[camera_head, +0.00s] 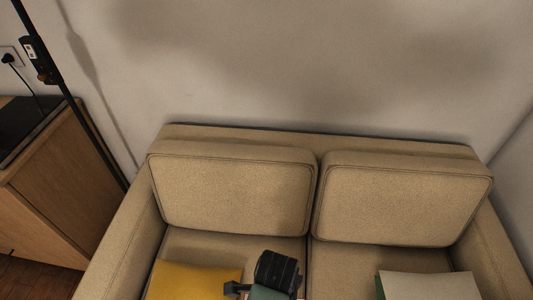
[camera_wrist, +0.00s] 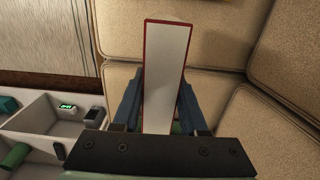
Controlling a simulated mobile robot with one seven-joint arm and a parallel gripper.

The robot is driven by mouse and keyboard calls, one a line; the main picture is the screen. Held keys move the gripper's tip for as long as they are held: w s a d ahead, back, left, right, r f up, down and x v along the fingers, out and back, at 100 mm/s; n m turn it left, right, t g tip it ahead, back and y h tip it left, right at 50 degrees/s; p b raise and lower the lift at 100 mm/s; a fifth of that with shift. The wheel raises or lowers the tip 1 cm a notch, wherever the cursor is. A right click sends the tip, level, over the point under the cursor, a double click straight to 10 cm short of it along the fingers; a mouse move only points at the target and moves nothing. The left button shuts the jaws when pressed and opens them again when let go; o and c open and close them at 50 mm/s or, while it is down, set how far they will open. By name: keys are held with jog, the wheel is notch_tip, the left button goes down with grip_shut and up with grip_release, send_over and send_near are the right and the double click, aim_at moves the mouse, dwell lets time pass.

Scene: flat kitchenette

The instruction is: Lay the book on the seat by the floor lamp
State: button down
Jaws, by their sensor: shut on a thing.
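My gripper (camera_wrist: 160,98) is shut on a book (camera_wrist: 166,55). In the wrist view the book stands out between the two blue fingers, showing a pale face with red edges. The sofa (camera_head: 390,144) has two beige seats; the left seat (camera_head: 203,245) is nearer the floor lamp. The lamp's black pole (camera_head: 80,128) runs down at the sofa's left side. In the head view my dark gripper (camera_head: 277,268) is low over the seats, close to the gap between them. The book is mostly hidden there.
A yellow cushion (camera_head: 195,280) lies on the left seat. A pale thing with a green edge (camera_head: 432,286) lies on the right seat. A wooden cabinet (camera_head: 60,180) stands at left. A white compartmented tray (camera_wrist: 62,126) with small items shows in the wrist view.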

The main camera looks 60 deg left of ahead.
jog(key=f, duration=0.3)
jog(key=s+f+b, duration=0.1)
jog(key=f, duration=0.3)
jog(key=f+b, duration=0.1)
jog(key=f, duration=0.3)
jog(key=shift+s+a, duration=0.1)
jog(key=shift+s, duration=0.25)
jog(key=shift+f+b, duration=0.15)
jog(key=shift+b, duration=0.15)
jog(key=shift+c, duration=2.2)
grip_release()
notch_tip(320, 180, up, 12)
jog(key=p, duration=0.3)
jog(key=shift+r, duration=0.2)
